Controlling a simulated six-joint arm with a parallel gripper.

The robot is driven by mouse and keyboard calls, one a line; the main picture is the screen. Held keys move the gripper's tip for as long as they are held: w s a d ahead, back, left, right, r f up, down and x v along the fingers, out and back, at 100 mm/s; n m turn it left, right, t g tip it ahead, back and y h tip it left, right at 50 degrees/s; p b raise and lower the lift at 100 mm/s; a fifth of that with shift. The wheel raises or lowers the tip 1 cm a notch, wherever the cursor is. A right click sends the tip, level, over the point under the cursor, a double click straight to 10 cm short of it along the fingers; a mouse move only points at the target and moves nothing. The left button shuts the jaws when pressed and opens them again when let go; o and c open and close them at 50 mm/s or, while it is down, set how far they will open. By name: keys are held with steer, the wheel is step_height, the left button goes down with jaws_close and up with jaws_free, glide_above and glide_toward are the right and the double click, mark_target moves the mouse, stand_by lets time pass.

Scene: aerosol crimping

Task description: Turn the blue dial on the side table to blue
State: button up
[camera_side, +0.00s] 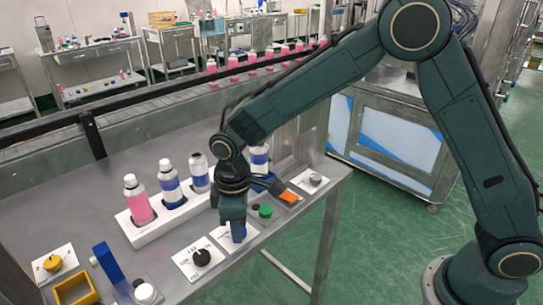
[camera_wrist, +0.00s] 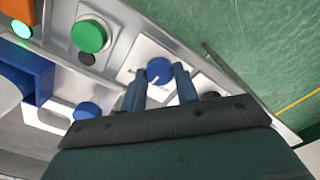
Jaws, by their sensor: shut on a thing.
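The blue dial (camera_wrist: 159,68) sits on a pale plate (camera_wrist: 188,62) on the side table (camera_side: 95,215). A pale pointer mark shows on the dial in the wrist view; the plate's labels are too small to read there. My gripper (camera_wrist: 160,84) points down at the dial, with one finger on each side of it, shut on it. In the side view my gripper (camera_side: 238,238) stands over the dial's plate at the table's front edge and hides most of the dial.
A black dial (camera_side: 201,257) is just left of my gripper, and a green button (camera_side: 265,211) is just behind it. A white rack (camera_side: 140,236) holds several bottles. An orange switch (camera_side: 289,196) and a grey knob (camera_side: 316,180) are to the right. A yellow tray (camera_side: 92,297) is front left.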

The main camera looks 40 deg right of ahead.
steer(key=m, duration=0.4)
steer(key=shift+r+m, duration=0.1)
steer(key=shift+m, duration=1.9)
steer(key=o, duration=1)
step_height(320, 180, up, 14)
steer(key=shift+f, duration=0.1)
steer(key=shift+d, duration=0.1)
